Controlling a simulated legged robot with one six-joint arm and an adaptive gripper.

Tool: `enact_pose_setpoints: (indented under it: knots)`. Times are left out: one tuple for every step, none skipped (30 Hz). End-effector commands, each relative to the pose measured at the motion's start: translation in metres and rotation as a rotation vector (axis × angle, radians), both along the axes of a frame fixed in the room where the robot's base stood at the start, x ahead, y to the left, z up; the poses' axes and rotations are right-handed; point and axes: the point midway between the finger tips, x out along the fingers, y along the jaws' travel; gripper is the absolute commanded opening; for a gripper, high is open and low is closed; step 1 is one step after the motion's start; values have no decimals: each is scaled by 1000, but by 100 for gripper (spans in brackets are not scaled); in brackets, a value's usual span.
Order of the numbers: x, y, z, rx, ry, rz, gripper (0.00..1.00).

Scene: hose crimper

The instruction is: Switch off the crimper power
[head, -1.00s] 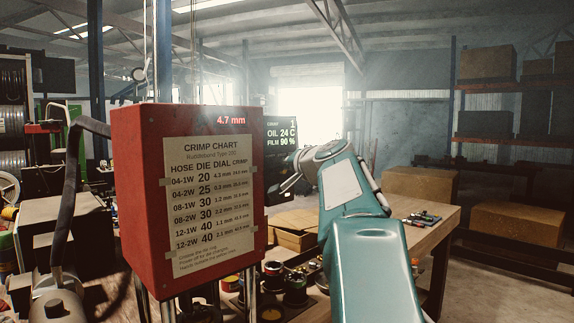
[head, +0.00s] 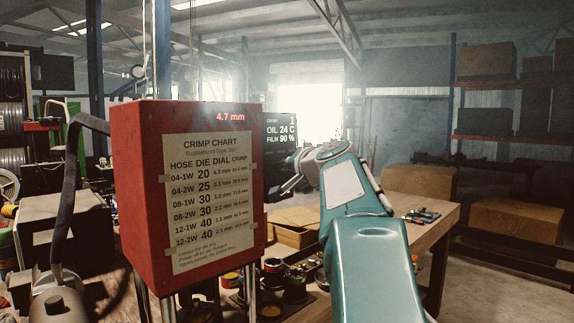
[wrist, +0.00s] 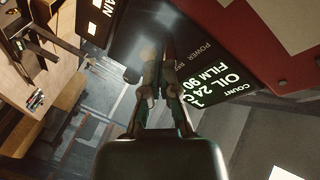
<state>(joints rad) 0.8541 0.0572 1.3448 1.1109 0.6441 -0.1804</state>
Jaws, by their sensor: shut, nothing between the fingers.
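The red crimper box (head: 190,125) stands upright at left centre in the head view, with a crimp chart on its face and a lit 4.7 mm readout. Its dark display panel (head: 281,133) shows at its right side and reads OIL 24 C, FILM 90 %. In the wrist view the display (wrist: 232,75) is at the right, beside a dark panel (wrist: 125,22) lettered POWER. My gripper (wrist: 158,62) is shut and empty, its fingertips over the dark panel near that lettering. I cannot tell if they touch it. No power switch is clearly visible; the fingers cover part of the panel.
A wooden workbench (head: 432,232) extends behind and right of the box, with small tools (head: 421,216) on it. Several tins and dies (head: 293,285) sit low beside the box. A black hose (head: 70,190) curves at the left. Shelving with cartons (head: 487,63) stands far right.

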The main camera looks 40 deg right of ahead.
Motion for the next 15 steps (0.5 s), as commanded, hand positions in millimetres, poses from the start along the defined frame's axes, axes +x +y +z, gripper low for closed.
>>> enact_pose_setpoints:
  knots:
    - [0, 0, -1, 0, 0, 0, 0]
    - [0, 0, -1, 0, 0, 0, 0]
    - [-1, 0, -1, 0, 0, 0, 0]
    - [-1, 0, -2, 0, 0, 0, 0]
    - [-1, 0, -2, -1, 0, 0, 0]
    - [-1, 0, -3, -1, 0, 0, 0]
    - [-1, 0, -4, -1, 0, 0, 0]
    - [-1, 0, -5, -1, 1, 0, 0]
    - [-2, 0, -6, -1, 2, 0, 0]
    - [-2, 0, -7, 0, 1, 0, 0]
    - [-2, 0, -8, 0, 1, 0, 0]
    - [-2, 0, -9, 0, 1, 1, 0]
    - [-2, 0, -10, 0, 0, 0, 0]
    - [-2, 0, -11, -1, 0, 0, 0]
    - [-2, 0, -13, 0, 1, 0, 0]
